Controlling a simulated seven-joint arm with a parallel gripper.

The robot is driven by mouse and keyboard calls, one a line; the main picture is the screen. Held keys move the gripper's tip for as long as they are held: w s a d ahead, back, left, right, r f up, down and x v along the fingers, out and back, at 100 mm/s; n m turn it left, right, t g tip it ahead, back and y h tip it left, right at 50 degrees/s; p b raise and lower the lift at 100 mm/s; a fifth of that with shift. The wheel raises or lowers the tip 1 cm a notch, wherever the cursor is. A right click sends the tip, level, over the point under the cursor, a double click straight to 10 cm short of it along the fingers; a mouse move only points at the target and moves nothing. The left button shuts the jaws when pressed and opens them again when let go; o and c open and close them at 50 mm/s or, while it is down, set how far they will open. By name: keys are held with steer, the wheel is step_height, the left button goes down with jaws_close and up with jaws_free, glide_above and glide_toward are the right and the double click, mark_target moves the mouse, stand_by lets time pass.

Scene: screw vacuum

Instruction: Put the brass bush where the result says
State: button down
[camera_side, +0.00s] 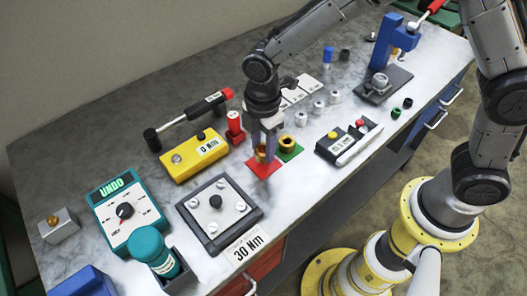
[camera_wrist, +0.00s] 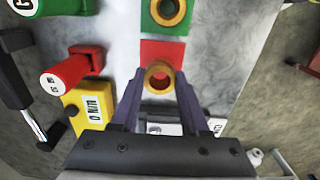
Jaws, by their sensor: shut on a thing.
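My gripper (camera_wrist: 158,90) is shut on a brass bush (camera_wrist: 158,77), which sits upright between the fingertips. In the side view the held bush (camera_side: 261,153) is partly hidden by the fingers. It is over the red square (camera_side: 263,169); red shows through its hole in the wrist view. I cannot tell if it touches the square. A second brass bush (camera_side: 287,142) stands on the green square (camera_side: 293,153), beside the red one. A black gauge (camera_side: 330,148) with a small label and a yellow button lies to the right; its reading is too small to be sure of.
A yellow torque tester (camera_side: 181,168) reading 0 Nm and a red post (camera_side: 235,127) stand close left. A dark plate with bolts (camera_side: 219,210) and a 30 Nm card (camera_side: 243,248) lie in front. A row of small metal parts (camera_side: 318,107) stands behind.

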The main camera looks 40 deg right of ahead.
steer(key=shift+f, duration=1.2)
steer(key=shift+f, duration=0.1)
steer(key=shift+c, duration=2)
jaws_free()
step_height(320, 180, up, 12)
steer(key=shift+r, duration=0.25)
steer(key=s+d+r+m+t, duration=0.2)
steer(key=s+d+r+m, duration=0.1)
steer(key=s+d+m, duration=0.6)
steer(key=s+d+r+m+t, duration=0.3)
steer(key=s+d+r+m, duration=0.1)
steer(key=s+d+m, duration=0.5)
steer(key=shift+s+d+r+t, duration=0.3)
steer(key=shift+s+d, duration=0.3)
steer(key=shift+d, duration=0.2)
